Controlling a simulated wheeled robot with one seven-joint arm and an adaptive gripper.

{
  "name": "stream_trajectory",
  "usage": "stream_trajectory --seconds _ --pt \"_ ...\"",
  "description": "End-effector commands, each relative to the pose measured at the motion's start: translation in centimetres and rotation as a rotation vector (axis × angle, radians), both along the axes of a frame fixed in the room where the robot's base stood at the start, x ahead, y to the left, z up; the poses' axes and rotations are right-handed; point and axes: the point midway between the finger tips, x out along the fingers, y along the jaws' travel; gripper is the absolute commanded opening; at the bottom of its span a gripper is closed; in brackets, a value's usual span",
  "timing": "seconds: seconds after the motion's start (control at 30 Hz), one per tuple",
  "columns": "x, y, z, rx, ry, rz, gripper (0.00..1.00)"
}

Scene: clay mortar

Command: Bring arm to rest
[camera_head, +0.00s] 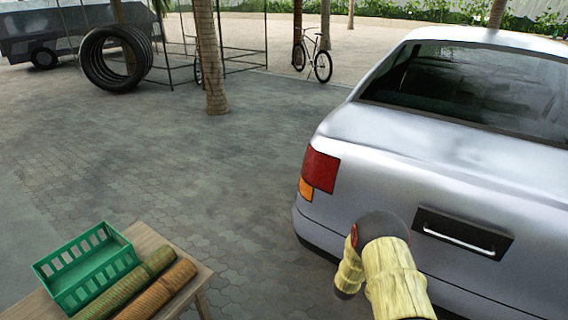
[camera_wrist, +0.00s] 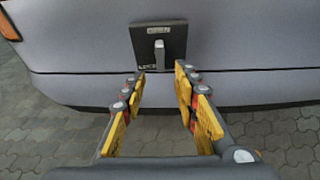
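My arm shows at the lower right of the head view, in front of the rear of a silver car (camera_head: 440,160). My gripper (camera_wrist: 160,72) shows in the wrist view with its two yellow and grey fingers spread apart and nothing between them. It points at the car's rear, toward a dark recessed plate with a handle (camera_wrist: 159,46). The same handle plate (camera_head: 463,233) is right of my arm in the head view. I cannot tell how close the fingertips are to the car. The fingers are hidden in the head view.
A wooden table (camera_head: 148,240) at the lower left bears a green basket (camera_head: 88,268) and two rolled mats (camera_head: 150,290). Paved ground (camera_head: 200,170) between the table and car is clear. Palm trunks (camera_head: 210,60), tyres (camera_head: 115,58) and a bicycle (camera_head: 313,58) stand farther back.

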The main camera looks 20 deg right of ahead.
Motion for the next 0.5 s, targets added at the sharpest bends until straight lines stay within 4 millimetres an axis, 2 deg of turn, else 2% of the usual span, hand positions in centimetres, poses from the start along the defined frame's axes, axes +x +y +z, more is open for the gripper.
stream_trajectory --seconds 0.07,0.17,0.27,0.33,0.43,0.5 --pt "0.0 0.0 0.0 0.007 -0.005 -0.005 0.30" --pt "-1.3 -0.7 -0.4 0.030 -0.013 -0.069 0.30" --pt "-5.3 -1.7 -1.9 0.079 -0.004 -0.210 0.30" --pt "-8.8 -2.4 -2.3 0.119 -0.007 -0.346 0.30" --pt "-13.3 -3.1 -0.6 0.172 -0.049 -0.555 0.30" --pt "-15.9 -3.0 1.3 0.208 -0.092 -0.693 0.30"
